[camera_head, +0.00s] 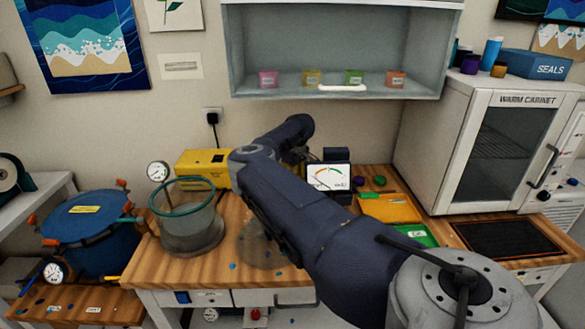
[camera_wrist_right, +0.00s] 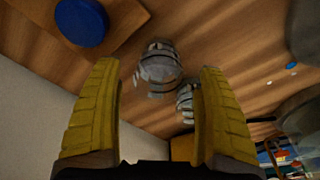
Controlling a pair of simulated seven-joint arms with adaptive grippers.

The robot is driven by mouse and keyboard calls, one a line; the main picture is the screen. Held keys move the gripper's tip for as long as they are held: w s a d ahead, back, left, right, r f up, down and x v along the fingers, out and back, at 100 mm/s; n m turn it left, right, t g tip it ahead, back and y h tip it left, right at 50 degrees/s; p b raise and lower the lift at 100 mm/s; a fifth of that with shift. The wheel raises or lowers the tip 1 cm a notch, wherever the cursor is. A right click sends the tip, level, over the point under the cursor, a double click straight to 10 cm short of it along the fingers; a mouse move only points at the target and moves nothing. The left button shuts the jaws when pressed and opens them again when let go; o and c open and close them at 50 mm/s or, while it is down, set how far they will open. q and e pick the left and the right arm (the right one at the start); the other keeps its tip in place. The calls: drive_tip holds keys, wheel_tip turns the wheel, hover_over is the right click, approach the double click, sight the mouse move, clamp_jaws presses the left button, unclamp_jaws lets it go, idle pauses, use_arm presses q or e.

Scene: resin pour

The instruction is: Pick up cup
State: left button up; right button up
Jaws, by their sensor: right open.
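Several small coloured cups stand on the wall shelf in the head view: a pink cup (camera_head: 268,79), a yellow cup (camera_head: 312,77), a green cup (camera_head: 354,76) and an orange cup (camera_head: 396,79). My right arm reaches across the wooden worktop, and its own links largely hide its gripper there. In the right wrist view my right gripper (camera_wrist_right: 159,72) is open, its two yellow fingers apart. A grey, glassy object (camera_wrist_right: 158,66) shows between the fingertips, seemingly beyond them; I cannot tell whether it is a cup. My left gripper is out of view.
A clear chamber (camera_head: 190,235) with a green rim stands left on the worktop (camera_head: 225,270). A yellow box (camera_head: 203,165) and a dial meter (camera_head: 328,177) stand behind my arm. A blue pot (camera_head: 88,225) is far left. The warm cabinet (camera_head: 500,130) bounds the right.

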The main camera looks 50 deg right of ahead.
drive_tip(key=shift+w+f, duration=0.2)
drive_tip(key=shift+f, duration=1.3)
drive_tip(key=c, duration=1.4)
drive_tip(key=shift+o, duration=0.2)
